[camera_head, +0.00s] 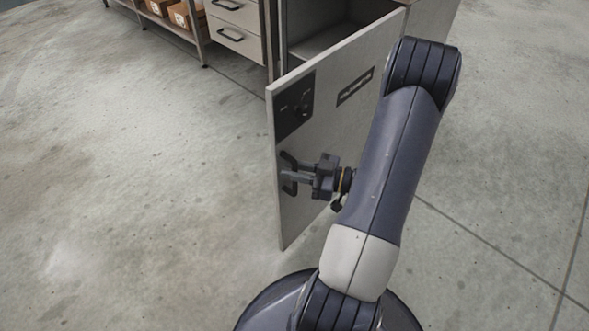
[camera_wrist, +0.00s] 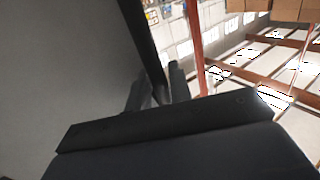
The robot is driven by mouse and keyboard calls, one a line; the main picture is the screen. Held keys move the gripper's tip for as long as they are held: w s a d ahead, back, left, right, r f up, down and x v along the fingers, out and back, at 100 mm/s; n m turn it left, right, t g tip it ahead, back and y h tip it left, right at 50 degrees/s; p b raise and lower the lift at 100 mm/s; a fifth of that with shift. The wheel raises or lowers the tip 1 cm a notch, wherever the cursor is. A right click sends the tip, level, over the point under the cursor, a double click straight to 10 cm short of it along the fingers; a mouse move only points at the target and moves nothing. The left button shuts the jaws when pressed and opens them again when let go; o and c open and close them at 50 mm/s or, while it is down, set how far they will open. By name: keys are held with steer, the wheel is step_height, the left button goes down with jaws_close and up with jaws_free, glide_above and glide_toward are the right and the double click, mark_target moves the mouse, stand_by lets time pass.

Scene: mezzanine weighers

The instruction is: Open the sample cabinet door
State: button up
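The sample cabinet door (camera_head: 335,110) stands swung wide open, with a dark label and a dark lock panel on its face. Its dark handle (camera_head: 287,165) is near the door's free edge. My gripper (camera_head: 291,179) is at the handle, its fingers on either side of it, and appears shut on it. In the wrist view my gripper (camera_wrist: 157,90) shows two dark fingers with a dark bar between them; the exact contact is hard to see. The cabinet's open inside (camera_head: 325,42) shows behind the door, partly hidden by it.
A grey drawer unit (camera_head: 238,40) stands left of the cabinet opening. A low shelf with cardboard boxes (camera_head: 180,14) is at the back left. The concrete floor (camera_head: 130,170) left of the door is clear, as is the floor on the right.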

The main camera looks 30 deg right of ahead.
steer(key=p+v, duration=0.2)
steer(key=v, duration=0.8)
steer(key=shift+s+d, duration=0.3)
steer(key=shift+a, duration=0.1)
steer(key=b+x, duration=0.2)
steer(key=x, duration=0.9)
steer(key=shift+w, duration=0.3)
